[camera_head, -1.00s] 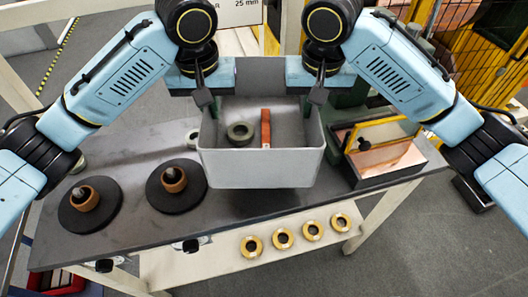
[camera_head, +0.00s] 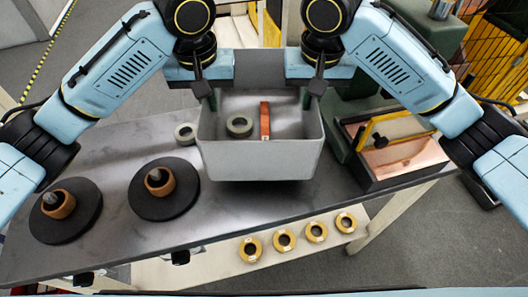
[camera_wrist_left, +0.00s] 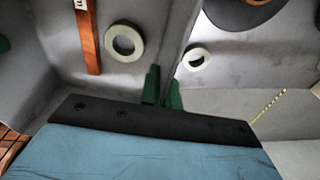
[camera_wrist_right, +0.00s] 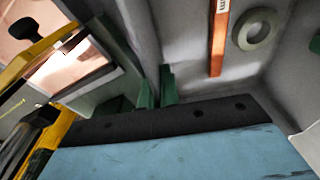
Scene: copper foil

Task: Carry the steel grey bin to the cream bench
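The steel grey bin (camera_head: 260,163) hangs level just above a dark grey worktop, with a shadow under it. A grey-green ring (camera_head: 239,125) and an orange-brown bar (camera_head: 265,120) lie inside it. My left gripper (camera_head: 211,100) is shut on the bin's left wall; its green fingers straddle the rim in the left wrist view (camera_wrist_left: 162,88). My right gripper (camera_head: 306,98) is shut on the right wall, its fingers also seen in the right wrist view (camera_wrist_right: 157,88). I cannot make out a separate cream bench; the worktop's frame and lower shelf are cream.
The dark worktop (camera_head: 110,225) carries two black discs with copper-coloured rolls, (camera_head: 65,217) and (camera_head: 164,190), and a loose pale ring (camera_head: 186,134). A dark tray with copper sheet (camera_head: 405,160) stands close right of the bin. Several yellow rings (camera_head: 284,240) lie on the lower shelf.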

